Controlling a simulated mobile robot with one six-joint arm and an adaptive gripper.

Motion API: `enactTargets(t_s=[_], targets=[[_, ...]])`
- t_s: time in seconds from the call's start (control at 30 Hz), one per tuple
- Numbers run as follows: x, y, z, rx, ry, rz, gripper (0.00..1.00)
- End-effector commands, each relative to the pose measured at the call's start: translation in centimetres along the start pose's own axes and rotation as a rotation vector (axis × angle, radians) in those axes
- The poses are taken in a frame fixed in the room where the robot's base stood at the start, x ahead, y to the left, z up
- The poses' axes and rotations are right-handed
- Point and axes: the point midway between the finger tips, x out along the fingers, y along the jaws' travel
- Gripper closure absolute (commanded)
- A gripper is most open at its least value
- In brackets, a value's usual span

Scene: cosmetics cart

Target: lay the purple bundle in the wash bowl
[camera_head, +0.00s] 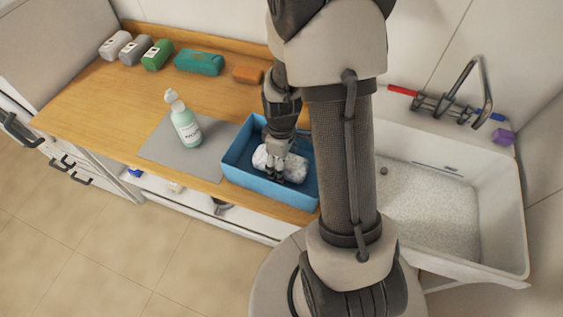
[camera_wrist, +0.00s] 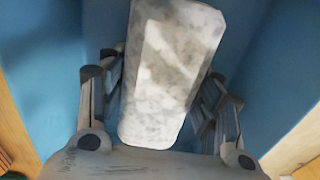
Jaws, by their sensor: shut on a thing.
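My gripper (camera_head: 281,166) reaches down into a blue open box (camera_head: 236,172) on the wooden counter. It is shut on a white-grey marbled bundle (camera_head: 262,157), which also shows between the fingers in the wrist view (camera_wrist: 170,75). The bundle is inside the box's walls; whether it touches the floor I cannot tell. A white basin (camera_head: 510,225) with a speckled bottom is at the right. Which vessel is the wash bowl I cannot tell.
A pump bottle (camera_head: 186,126) stands on a grey mat (camera_head: 158,150) left of the box. Several wrapped bundles, including a green one (camera_head: 157,55) and a teal one (camera_head: 199,62), and an orange block (camera_head: 248,74) line the counter's back. A tap (camera_head: 487,90) rises behind the basin.

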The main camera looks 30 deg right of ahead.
Motion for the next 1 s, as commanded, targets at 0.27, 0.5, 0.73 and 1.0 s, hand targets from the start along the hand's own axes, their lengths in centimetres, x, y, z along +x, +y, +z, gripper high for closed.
enactTargets(t_s=[0.27, 0.5, 0.73, 1.0], targets=[[0.3, 0.0, 0.0, 0.000, 0.000, 0.000, 0.37], [0.2, 0.0, 0.0, 0.000, 0.000, 0.000, 0.21], [0.2, 0.0, 0.0, 0.000, 0.000, 0.000, 0.20], [-1.4, 0.1, -0.1, 0.000, 0.002, 0.003, 0.20]])
